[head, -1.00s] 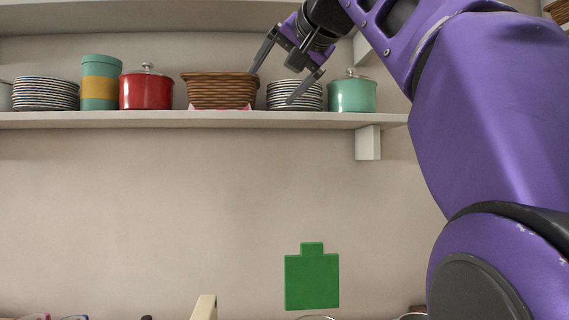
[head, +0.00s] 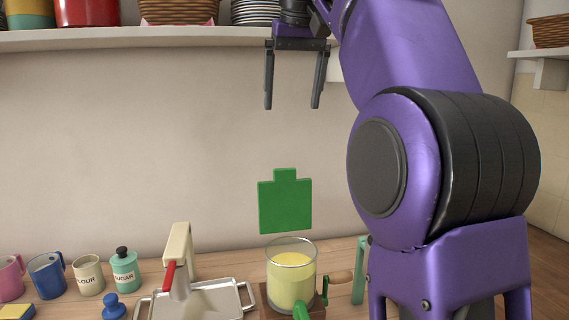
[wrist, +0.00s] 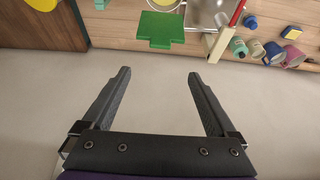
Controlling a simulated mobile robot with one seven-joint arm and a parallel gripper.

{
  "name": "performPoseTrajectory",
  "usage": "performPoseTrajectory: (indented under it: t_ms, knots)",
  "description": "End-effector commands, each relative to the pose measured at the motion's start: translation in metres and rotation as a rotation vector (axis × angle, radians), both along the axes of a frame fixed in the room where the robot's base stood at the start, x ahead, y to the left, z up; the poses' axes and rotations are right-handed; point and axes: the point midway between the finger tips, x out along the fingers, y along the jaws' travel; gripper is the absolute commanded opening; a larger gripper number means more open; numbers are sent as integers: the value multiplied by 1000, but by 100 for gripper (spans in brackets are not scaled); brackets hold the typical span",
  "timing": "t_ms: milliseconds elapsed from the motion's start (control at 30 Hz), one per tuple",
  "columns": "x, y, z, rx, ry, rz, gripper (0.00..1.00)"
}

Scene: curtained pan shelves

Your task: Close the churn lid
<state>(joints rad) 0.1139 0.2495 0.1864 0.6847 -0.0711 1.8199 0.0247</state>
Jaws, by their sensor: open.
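The churn is a clear glass jar (head: 278,262) with pale yellow contents, standing on the counter at bottom middle in the head view. A wooden-gripped crank shows at its right. A flat green plate (head: 285,205) with a tab stands upright just behind and above the jar's open rim; it also shows in the wrist view (wrist: 160,29). I cannot tell whether this plate is the hinged lid or hangs on the wall. My gripper (head: 292,107) is open and empty, fingers pointing down, well above the plate. Both fingers show in the wrist view (wrist: 158,73).
A metal tray (head: 241,310) and a cream upright with a red handle (head: 179,245) stand left of the churn. Mugs (head: 47,274) and a sugar canister (head: 125,271) are further left. A loaded shelf (head: 150,38) runs above. The wall between is clear.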

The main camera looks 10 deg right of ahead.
Motion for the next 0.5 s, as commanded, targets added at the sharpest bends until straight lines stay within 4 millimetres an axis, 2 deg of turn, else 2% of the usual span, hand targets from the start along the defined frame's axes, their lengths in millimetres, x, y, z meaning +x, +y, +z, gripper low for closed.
performPoseTrajectory:
  t_ms: [267, 500]
  knots:
    - [13, 0, -36, 1, 3, -2, 92]
    - [32, 0, -81, 2, 3, -2, 92]
